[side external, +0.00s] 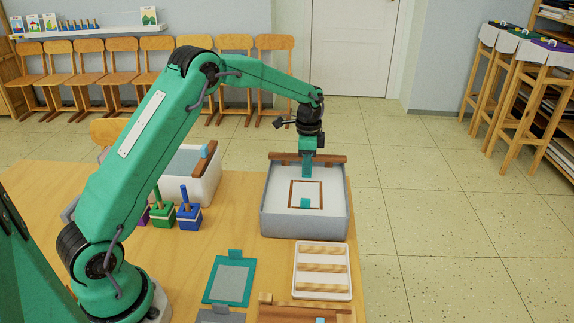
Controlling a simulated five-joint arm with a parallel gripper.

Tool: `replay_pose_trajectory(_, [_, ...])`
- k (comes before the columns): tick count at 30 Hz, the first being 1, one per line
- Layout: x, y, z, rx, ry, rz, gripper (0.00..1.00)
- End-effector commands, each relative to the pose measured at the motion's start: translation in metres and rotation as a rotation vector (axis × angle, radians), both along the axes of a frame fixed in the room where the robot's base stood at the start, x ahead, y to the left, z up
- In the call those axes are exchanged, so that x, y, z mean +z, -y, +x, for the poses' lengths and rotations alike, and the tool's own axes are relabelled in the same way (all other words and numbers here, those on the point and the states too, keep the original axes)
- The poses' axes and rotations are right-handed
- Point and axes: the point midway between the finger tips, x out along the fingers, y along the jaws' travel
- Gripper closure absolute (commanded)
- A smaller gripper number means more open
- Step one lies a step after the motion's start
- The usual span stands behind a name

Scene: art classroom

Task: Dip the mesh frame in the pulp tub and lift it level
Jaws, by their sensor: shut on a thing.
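The pulp tub (305,226) is a grey-blue box of whitish pulp at the table's right edge. The mesh frame (291,194) shows as a thin brown square in the pulp, with a teal tab (305,203) at its near side. Its inside looks as white as the pulp, so I cannot see the mesh. It looks about level; its depth is hard to tell. My gripper (306,173) points down over the far half of the tub, shut at the frame's far side. The grip itself is hidden.
A brown bar (328,158) lies along the tub's far rim. In front are a white tray (347,272) with wooden rollers and a teal-edged screen (230,280). Green and blue blocks (189,214) with handles and a second white tub (206,187) stand left.

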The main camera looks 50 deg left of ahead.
Motion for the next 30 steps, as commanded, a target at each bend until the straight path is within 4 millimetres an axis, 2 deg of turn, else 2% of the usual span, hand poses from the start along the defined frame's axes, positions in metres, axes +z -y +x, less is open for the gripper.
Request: replay_pose_trajectory(30, [0.037,0.0,0.0,0.0,0.001,0.0,1.0])
